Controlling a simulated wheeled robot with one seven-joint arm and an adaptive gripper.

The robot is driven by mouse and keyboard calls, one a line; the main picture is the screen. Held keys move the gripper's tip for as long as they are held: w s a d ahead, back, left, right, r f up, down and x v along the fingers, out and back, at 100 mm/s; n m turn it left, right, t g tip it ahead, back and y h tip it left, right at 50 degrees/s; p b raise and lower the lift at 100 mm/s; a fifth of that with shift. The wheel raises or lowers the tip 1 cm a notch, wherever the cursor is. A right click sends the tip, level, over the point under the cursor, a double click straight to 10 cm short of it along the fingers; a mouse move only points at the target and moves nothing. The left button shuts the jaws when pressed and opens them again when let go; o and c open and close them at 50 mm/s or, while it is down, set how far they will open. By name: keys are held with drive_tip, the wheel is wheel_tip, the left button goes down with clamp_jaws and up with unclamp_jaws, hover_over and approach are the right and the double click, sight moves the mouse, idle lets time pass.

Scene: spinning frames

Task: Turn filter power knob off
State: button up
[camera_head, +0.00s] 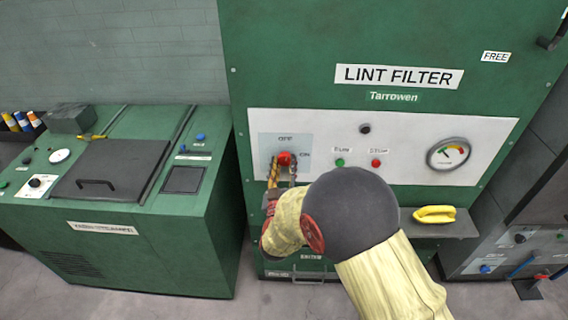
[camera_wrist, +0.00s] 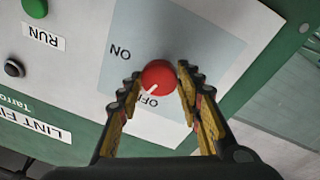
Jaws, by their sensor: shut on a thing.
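The filter power knob (camera_head: 284,158) is a round red knob on the left of the white panel of the LINT FILTER cabinet. An OFF label stands above it and an ON label to its right. In the wrist view the red knob (camera_wrist: 158,74) carries a white pointer mark directed toward the OFF label (camera_wrist: 150,101); the ON label (camera_wrist: 120,52) is at upper left. My gripper (camera_head: 281,172) reaches up to the knob from below. In the wrist view its two yellow and black fingers flank the knob and are shut on it. The fingers hide part of the knob's sides.
A green RUN button (camera_head: 340,162), red STOP button (camera_head: 376,163), black button (camera_head: 365,129) and gauge (camera_head: 449,153) sit right of the knob. A yellow object (camera_head: 435,214) lies on the ledge (camera_head: 455,229). A green machine (camera_head: 140,245) stands at left.

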drive_tip(key=shift+n+y, duration=0.4)
drive_tip(key=shift+n, duration=1.6)
drive_tip(key=shift+p, duration=0.3)
drive_tip(key=o, duration=1.1)
drive_tip(key=shift+o, duration=0.3)
drive_tip(key=s+f, duration=0.1)
drive_tip(key=s, duration=1.1)
drive_tip(key=shift+a+f, duration=0.15)
drive_tip(key=shift+f, duration=0.15)
drive_tip(key=shift+w, duration=0.1)
